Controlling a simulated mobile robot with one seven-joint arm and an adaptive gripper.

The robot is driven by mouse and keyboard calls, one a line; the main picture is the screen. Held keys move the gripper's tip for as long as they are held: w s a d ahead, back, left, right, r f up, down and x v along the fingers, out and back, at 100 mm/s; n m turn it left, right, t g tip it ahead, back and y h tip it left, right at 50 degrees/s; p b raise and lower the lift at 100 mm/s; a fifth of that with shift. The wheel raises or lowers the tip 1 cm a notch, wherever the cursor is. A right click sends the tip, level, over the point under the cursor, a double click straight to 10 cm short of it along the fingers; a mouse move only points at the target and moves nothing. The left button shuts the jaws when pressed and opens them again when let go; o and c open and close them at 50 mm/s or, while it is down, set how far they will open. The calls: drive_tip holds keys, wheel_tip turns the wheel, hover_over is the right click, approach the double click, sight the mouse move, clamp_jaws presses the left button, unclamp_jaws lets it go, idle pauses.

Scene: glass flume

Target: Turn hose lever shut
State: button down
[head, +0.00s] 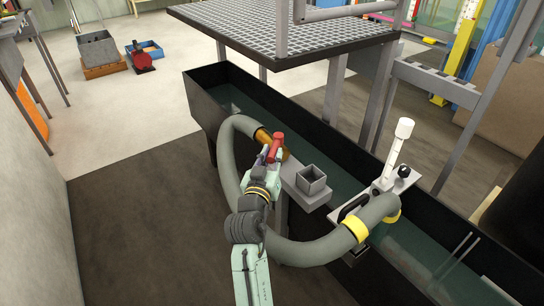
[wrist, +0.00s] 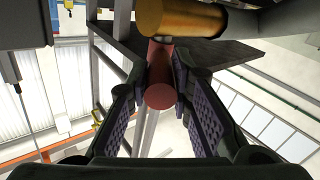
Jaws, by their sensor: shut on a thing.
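The red hose lever (head: 277,143) stands up from a brass valve fitting (head: 263,135) at the near side of the tank. My gripper (head: 270,155) is at the lever and is shut on it. In the wrist view, the lever's round red end (wrist: 160,96) lies between my two purple-lined fingers (wrist: 163,100). The brass body (wrist: 180,17) is just beyond the lever, at the top of that view. A thick grey hose (head: 229,165) loops from the fitting around my arm. My gripper hides part of the valve in the head view.
A long black tank (head: 205,105) holds water. A square grey box (head: 312,180) on a ledge is close to the right of my gripper. A white-handled upright (head: 398,150) stands farther right. A grating platform (head: 290,35) is behind.

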drive_tip(key=shift+f, duration=0.1)
drive_tip(key=b, duration=0.1)
drive_tip(key=a+m+h+b, duration=0.1)
drive_tip(key=b, duration=0.1)
drive_tip(key=shift+w+f+h, duration=0.15)
drive_tip(key=shift+f+h, duration=0.05)
drive_tip(key=shift+h, duration=0.1)
drive_tip(key=shift+w+a+r+m+g+h+b, duration=0.1)
drive_tip(key=shift+w+a+m+g+h+b, duration=0.5)
drive_tip(key=shift+m+g+h+b, duration=0.8)
drive_tip(key=shift+w+a+r+m+g+h+b, duration=0.1)
drive_tip(key=shift+w+a+m+g+h+b, duration=0.25)
drive_tip(key=shift+a+m+g+h+b, duration=0.9)
drive_tip(key=shift+w+a+m+g+h+b, duration=0.1)
drive_tip(key=shift+w+m+g+h+b, duration=0.6)
drive_tip(key=shift+h+b, duration=1.2)
drive_tip(key=shift+s+m+g, duration=0.2)
drive_tip(key=shift+m+g, duration=0.05)
drive_tip(key=c, duration=1.4)
unclamp_jaws()
drive_tip(key=shift+c, duration=0.2)
